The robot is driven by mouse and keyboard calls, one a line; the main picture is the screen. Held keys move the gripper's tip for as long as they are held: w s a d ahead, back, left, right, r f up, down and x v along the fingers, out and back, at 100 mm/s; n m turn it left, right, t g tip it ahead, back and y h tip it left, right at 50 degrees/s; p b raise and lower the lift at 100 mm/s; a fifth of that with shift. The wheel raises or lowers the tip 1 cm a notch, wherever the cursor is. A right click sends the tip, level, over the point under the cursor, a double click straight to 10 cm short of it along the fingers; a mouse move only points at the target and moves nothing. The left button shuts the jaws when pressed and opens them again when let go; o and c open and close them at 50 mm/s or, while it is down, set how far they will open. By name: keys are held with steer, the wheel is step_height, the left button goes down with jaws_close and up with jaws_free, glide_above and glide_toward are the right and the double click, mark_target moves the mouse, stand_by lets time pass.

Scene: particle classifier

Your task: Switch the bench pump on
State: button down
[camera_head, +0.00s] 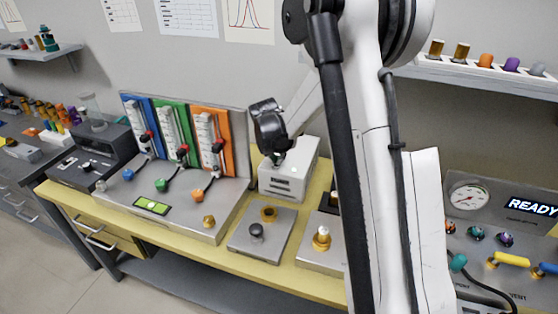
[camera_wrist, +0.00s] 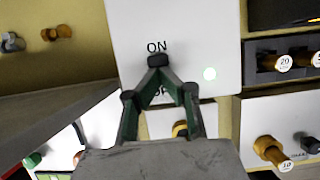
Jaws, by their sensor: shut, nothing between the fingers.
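The bench pump (camera_head: 297,168) is a white box on the yellow bench, behind the small plates. In the wrist view its white face (camera_wrist: 195,28) fills the upper middle, with "ON" printed above my fingertips and a second label mostly hidden behind the fingers. My gripper (camera_head: 277,158) is at the pump's left part in the head view. In the wrist view my gripper (camera_wrist: 158,62) has its fingertips together just below "ON". The switch is hidden or cannot be told from the dark fingertips; contact is unclear.
Left of the pump stands a panel with blue, green and orange strips (camera_head: 211,140) above a grey base with knobs. A plate with a black knob (camera_head: 256,232) lies in front. A gauge panel reading "READY" (camera_head: 530,206) is at right. My arm hides part of the bench.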

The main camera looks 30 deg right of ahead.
mark_target(273, 171)
steer(key=s+a+b, duration=0.1)
steer(key=s+a, duration=0.2)
steer(key=shift+a, duration=0.1)
steer(key=v, duration=1)
steer(key=shift+w, duration=0.1)
